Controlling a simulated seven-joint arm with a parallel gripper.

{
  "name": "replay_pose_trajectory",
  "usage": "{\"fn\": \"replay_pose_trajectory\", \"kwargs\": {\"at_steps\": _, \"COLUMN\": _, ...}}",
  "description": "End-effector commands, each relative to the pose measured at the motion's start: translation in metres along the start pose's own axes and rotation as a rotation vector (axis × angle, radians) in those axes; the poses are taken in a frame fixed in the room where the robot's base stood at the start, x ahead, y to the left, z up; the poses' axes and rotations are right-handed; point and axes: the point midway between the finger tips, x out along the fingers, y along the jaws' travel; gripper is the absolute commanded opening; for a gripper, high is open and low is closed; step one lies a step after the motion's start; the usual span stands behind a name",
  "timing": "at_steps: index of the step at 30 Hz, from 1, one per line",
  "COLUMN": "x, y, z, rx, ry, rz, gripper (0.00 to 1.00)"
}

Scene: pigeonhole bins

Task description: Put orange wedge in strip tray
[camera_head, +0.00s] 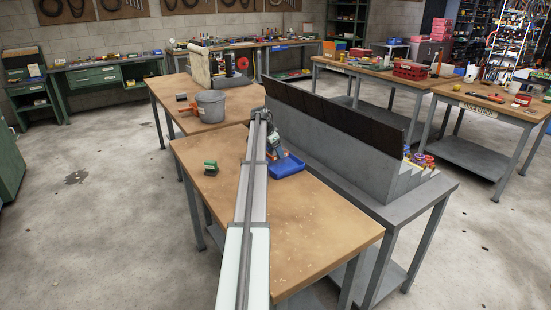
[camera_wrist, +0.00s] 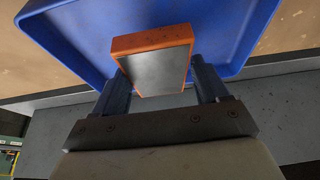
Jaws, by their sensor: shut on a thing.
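The orange wedge (camera_wrist: 150,42) is a small orange block with a grey face. My gripper (camera_wrist: 160,82) is shut on it in the wrist view, with one finger on each side. The strip tray is probably the blue tray (camera_wrist: 70,40), which lies behind the wedge in the wrist view. In the head view the blue tray (camera_head: 287,166) sits on the wooden table beside the grey pigeonhole unit. There my gripper (camera_head: 278,153) is at the tray's left rim, with a bit of orange at its tip. Whether the wedge touches the tray I cannot tell.
The grey pigeonhole unit (camera_head: 322,128) with dark panels stands right of the tray. A small green block (camera_head: 210,168) lies on the wooden table (camera_head: 310,232) at left. The table's front part is clear.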

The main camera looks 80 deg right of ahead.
Motion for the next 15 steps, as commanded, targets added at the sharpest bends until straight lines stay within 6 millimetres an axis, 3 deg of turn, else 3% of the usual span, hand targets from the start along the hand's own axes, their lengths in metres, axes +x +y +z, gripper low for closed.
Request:
{"fn": "replay_pose_trajectory", "kwargs": {"at_steps": 10, "x": 0.03, "y": 0.0, "z": 0.012, "rx": -0.001, "ry": 0.001, "rz": 0.0, "gripper": 0.15}}
{"fn": "replay_pose_trajectory", "kwargs": {"at_steps": 15, "x": 0.033, "y": 0.0, "z": 0.013, "rx": 0.0, "ry": 0.002, "rz": -0.001, "gripper": 0.15}}
